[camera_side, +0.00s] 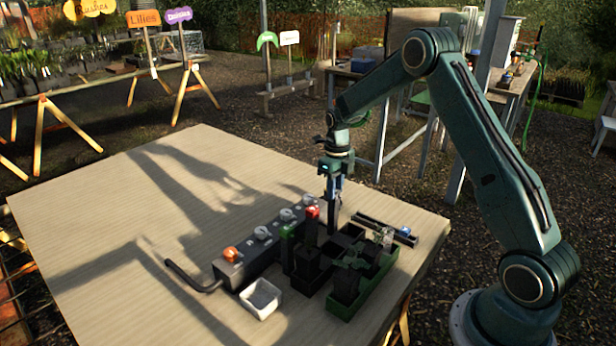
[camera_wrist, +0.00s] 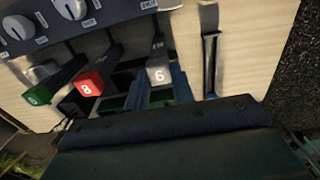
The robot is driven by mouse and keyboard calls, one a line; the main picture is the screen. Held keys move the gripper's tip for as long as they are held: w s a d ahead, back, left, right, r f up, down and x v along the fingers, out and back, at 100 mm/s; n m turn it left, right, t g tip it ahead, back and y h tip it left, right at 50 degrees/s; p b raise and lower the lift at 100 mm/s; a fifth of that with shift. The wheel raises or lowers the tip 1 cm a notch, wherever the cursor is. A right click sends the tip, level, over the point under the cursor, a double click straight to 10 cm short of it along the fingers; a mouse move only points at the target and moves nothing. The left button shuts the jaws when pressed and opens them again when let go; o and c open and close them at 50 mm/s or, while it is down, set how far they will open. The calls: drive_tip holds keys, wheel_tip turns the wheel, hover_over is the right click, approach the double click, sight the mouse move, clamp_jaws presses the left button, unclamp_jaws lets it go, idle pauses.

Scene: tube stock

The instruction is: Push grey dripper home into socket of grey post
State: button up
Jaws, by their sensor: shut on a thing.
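My gripper (camera_side: 333,200) points down at the far end of the post row in the side view. Its blue fingers (camera_wrist: 163,97) show in the wrist view, close around or behind a grey cap marked 6 (camera_wrist: 158,75), the grey post's top. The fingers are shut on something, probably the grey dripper. I cannot make out the dripper or its seating in the socket, because the fingers and gripper body hide that spot. A red post marked 8 (camera_wrist: 88,88) and a green post (camera_wrist: 38,97) stand to the left; the red post (camera_side: 312,212) is close beside my gripper.
A grey control box (camera_side: 230,272) with knobs runs along the posts. A white bin (camera_side: 261,298) and a green tray (camera_side: 345,308) with dark pots and seedlings stand in front. A dark narrow rack (camera_side: 370,223) lies to the right. The table's left side is clear.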

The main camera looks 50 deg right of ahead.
drive_tip(key=shift+f, duration=0.2)
drive_tip(key=o, duration=1)
drive_tip(key=shift+o, duration=0.2)
drive_tip(key=shift+r, duration=0.1)
wheel_tip(320, 180, up, 14)
idle(0.7)
